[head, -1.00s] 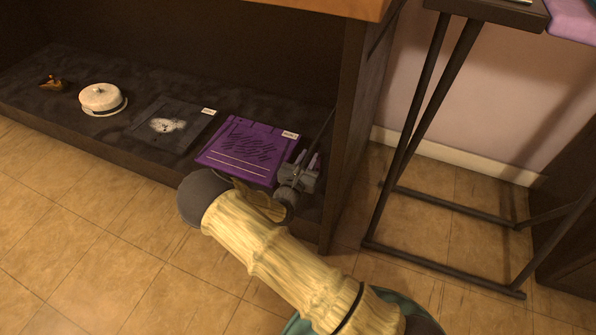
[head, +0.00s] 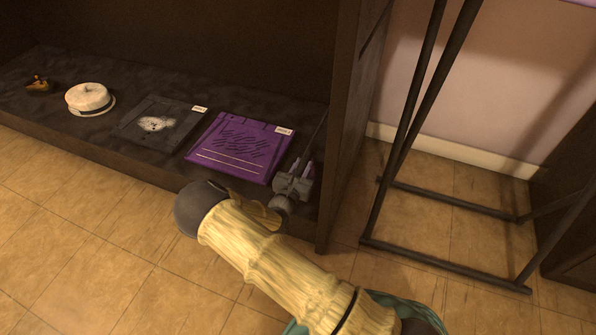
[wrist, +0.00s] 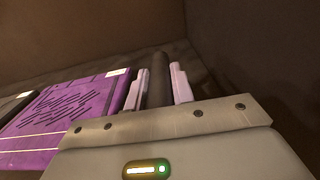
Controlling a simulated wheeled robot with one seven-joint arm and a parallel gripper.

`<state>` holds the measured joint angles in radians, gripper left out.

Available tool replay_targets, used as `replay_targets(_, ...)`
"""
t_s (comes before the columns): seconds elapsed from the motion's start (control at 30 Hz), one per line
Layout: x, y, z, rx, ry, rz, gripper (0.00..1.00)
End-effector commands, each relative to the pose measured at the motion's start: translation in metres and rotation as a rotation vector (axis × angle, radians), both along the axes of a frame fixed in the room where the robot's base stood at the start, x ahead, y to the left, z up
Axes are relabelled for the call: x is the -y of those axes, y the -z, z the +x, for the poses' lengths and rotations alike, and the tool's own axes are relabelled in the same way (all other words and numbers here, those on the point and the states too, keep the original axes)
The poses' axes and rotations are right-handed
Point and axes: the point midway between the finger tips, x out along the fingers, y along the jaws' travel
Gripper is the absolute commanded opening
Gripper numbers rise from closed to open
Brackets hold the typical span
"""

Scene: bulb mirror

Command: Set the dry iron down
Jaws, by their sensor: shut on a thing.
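The dark, thin rod of the iron (head: 319,131) slants up from my gripper (head: 307,168) at the right end of the low shelf in the head view. In the wrist view the rod (wrist: 160,78) stands between the two pale pink fingers of my gripper (wrist: 161,85), which is shut on it. The iron is just right of a purple mat (head: 240,148), which also shows in the wrist view (wrist: 90,105). I cannot tell whether the iron touches the shelf. Its lower part is hidden by my gripper body.
On the dark shelf (head: 60,135) are a dark mat with a white print (head: 155,124), a white round lidded thing (head: 89,98) and a small brown thing (head: 39,84). An upright side panel (head: 345,130) stands close right of my gripper. A black metal stand (head: 445,200) is farther right.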

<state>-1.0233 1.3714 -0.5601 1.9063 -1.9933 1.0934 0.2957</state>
Motion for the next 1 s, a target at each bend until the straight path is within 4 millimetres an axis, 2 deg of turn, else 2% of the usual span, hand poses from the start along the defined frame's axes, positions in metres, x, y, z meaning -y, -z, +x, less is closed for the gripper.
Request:
replay_targets(0.23,0.000,-0.001,0.001,0.004,-0.001,0.001,0.00)
replay_targets(0.27,0.000,0.001,0.000,0.000,-0.001,0.000,0.30)
replay_targets(0.33,-0.001,0.001,0.000,0.000,-0.001,0.000,0.44)
replay_targets(0.37,-0.001,0.001,0.000,0.000,-0.001,0.000,0.46)
replay_targets(0.77,-0.004,-0.001,-0.006,0.000,-0.004,0.000,0.46)
replay_targets(1.0,-0.016,-0.004,-0.038,-0.003,-0.007,-0.001,0.46)
